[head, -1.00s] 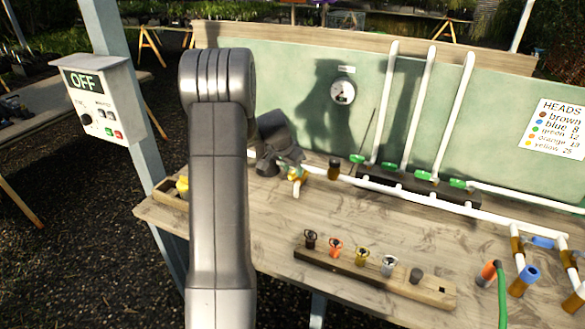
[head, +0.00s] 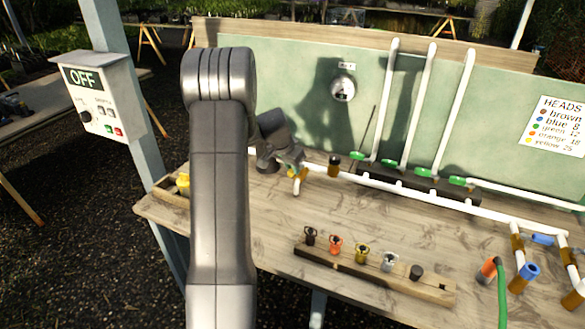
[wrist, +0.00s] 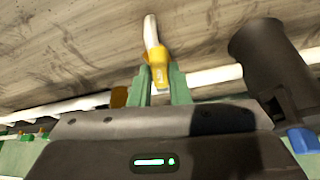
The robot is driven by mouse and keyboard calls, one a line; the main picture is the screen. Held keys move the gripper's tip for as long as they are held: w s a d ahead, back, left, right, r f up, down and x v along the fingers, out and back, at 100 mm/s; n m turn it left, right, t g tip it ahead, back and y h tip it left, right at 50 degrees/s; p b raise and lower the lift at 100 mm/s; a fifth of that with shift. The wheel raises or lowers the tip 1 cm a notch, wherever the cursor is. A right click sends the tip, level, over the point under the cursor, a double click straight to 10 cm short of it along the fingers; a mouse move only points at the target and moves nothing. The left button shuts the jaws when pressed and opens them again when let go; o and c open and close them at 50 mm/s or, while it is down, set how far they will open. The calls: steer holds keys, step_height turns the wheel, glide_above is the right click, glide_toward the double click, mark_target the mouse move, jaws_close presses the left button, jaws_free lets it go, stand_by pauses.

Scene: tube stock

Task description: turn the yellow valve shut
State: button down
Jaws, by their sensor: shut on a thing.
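The yellow valve (wrist: 157,56) sits on the white pipe near the left end of the bench. In the wrist view its yellow handle lies between the two green fingers of my gripper (wrist: 161,82), which is shut on it. A short white pipe stub (wrist: 151,30) runs from the valve, and the handle looks roughly in line with it. In the head view the valve (head: 299,174) is small and partly hidden by my gripper (head: 293,170). The handle's exact angle is hard to tell there.
Several green valves (head: 389,165) and white risers stand to the right. A wooden rack (head: 350,266) of coloured heads lies in front. A gauge (head: 343,88) is on the green back panel. A control box (head: 103,95) reading OFF is on the left post.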

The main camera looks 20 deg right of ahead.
steer(key=b, duration=0.1)
steer(key=m+b, duration=0.1)
steer(key=shift+w+a+f+m+b, duration=0.15)
steer(key=shift+w+f+m+b, duration=0.15)
steer(key=shift+w, duration=0.1)
steer(key=shift+w+r+m+g+b, duration=0.1)
steer(key=shift+w+m+g+b, duration=0.45)
steer(key=shift+m, duration=0.7)
steer(key=shift+w+r+m+g+b, duration=0.15)
steer(key=shift+w+m+g+b, duration=0.4)
steer(key=shift+m, duration=0.65)
steer(key=shift+w+r+m+g+b, duration=0.1)
steer(key=shift+w+m+g+b, duration=0.45)
steer(key=shift+m, duration=0.7)
steer(key=c, duration=1.4)
jaws_free()
steer(key=shift+o, duration=0.2)
steer(key=v, duration=1.3)
steer(key=shift+a+r+b, duration=0.3)
steer(key=shift+b, duration=0.05)
